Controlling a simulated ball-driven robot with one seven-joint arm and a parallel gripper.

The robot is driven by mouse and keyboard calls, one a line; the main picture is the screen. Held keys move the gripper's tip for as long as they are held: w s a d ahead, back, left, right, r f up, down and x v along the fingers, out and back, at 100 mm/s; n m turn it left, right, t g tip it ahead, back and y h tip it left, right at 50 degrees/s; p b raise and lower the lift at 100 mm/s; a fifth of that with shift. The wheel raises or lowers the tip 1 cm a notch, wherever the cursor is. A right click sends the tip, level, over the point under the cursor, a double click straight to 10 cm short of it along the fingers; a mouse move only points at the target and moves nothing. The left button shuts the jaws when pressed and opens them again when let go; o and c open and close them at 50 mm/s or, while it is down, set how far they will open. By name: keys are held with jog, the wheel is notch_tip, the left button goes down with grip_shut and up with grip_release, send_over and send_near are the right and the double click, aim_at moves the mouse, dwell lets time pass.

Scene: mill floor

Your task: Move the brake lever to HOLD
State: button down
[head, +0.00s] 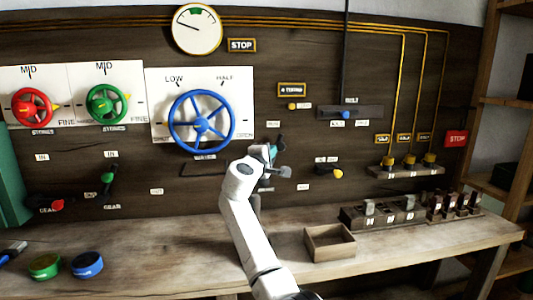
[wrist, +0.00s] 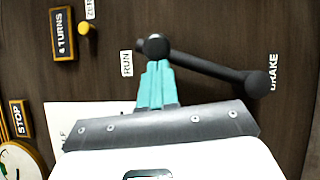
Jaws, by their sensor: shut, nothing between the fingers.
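The brake lever (wrist: 205,65) is a dark bar in the wrist view. A round knob (wrist: 155,46) is at its end by the RUN label (wrist: 126,63), and a thicker round end lies by the BRAKE label (wrist: 273,72). My gripper (wrist: 157,64) has its teal fingers shut and empty, their tips right at the knob in the picture; I cannot tell whether they touch it. In the head view my gripper (head: 273,152) is in front of the panel, below the RUN label, and hides most of the lever. I cannot read a HOLD label.
The blue handwheel (head: 202,122) is left of my gripper. A yellow-knobbed lever (head: 338,174) is to the right, and a slider with a blue knob (head: 346,115) is above right. An open wooden box (head: 329,243) stands on the bench below.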

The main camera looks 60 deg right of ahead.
dwell(0.3)
jog(key=shift+s+d+f+m+y+p, duration=0.15)
jog(key=shift+s+d+m+y+p, duration=0.45)
jog(key=shift+s+d+m+p, duration=0.4)
jog(key=s+d+f+m+t+y+p, duration=0.2)
jog(key=s+d+f+m+y+p, duration=0.3)
jog(key=f, duration=0.5)
jog(key=shift+s+d+m+y+p, duration=0.3)
jog(key=shift+s+m, duration=0.65)
jog(key=shift+m, duration=0.25)
jog(key=shift+f, duration=0.15)
jog(key=s+a+r+p, duration=0.2)
jog(key=s+a+r, duration=0.1)
jog(key=a+r, duration=0.5)
jog(key=shift+a+r, duration=0.35)
jog(key=shift+a, duration=0.7)
